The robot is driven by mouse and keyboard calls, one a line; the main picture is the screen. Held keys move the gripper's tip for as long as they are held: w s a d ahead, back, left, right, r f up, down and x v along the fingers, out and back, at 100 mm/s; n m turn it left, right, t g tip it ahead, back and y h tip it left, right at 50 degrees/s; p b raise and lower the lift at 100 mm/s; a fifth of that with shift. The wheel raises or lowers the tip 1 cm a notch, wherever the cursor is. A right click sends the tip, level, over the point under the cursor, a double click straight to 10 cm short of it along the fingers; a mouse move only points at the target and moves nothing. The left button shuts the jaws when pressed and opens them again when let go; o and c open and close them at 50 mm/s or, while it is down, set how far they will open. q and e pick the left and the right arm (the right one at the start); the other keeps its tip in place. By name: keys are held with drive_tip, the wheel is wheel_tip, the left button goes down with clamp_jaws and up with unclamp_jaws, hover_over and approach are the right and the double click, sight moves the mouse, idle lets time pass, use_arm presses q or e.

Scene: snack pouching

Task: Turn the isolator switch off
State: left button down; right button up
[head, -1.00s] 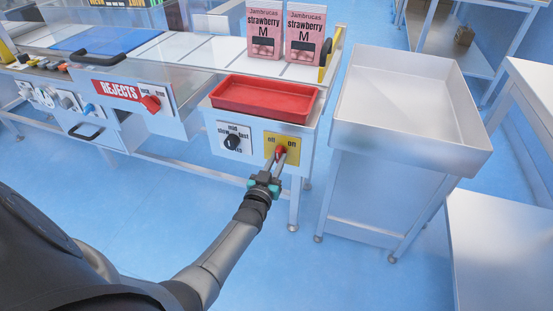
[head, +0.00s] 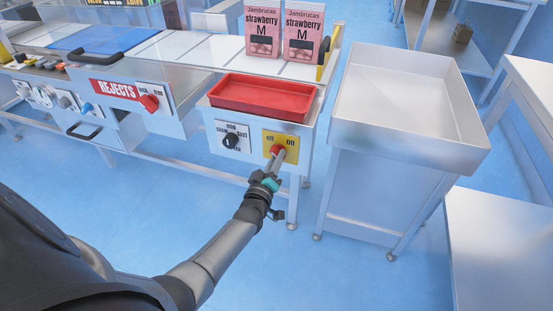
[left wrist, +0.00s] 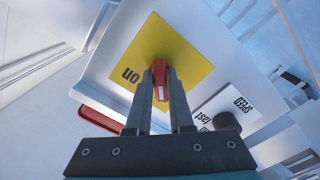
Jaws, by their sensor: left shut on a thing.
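The isolator switch is a red knob (head: 277,150) on a yellow plate (head: 293,153) marked "off" at left and "on" at right, on the front of the machine's end. My left gripper (head: 279,156) reaches it from the front. In the left wrist view, my left gripper's fingers (left wrist: 161,78) are closed on either side of the red knob (left wrist: 160,90). The "on" label shows beside it on the yellow plate (left wrist: 165,48), while "off" is not visible there. The knob's exact angle is hard to tell. My right gripper is not in view.
A black speed dial (head: 231,141) sits just left of the yellow plate. A red tray (head: 265,112) rests above it. A white bin table (head: 405,135) stands close on the right. Two pink strawberry pouches (head: 263,30) stand on the conveyor behind.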

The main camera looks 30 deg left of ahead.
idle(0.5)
use_arm(q)
drive_tip(key=c, duration=0.8)
unclamp_jaws()
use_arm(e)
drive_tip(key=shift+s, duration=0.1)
use_arm(q)
drive_tip(key=shift+s, duration=0.15)
drive_tip(key=p+v, duration=0.5)
drive_tip(key=v, duration=1)
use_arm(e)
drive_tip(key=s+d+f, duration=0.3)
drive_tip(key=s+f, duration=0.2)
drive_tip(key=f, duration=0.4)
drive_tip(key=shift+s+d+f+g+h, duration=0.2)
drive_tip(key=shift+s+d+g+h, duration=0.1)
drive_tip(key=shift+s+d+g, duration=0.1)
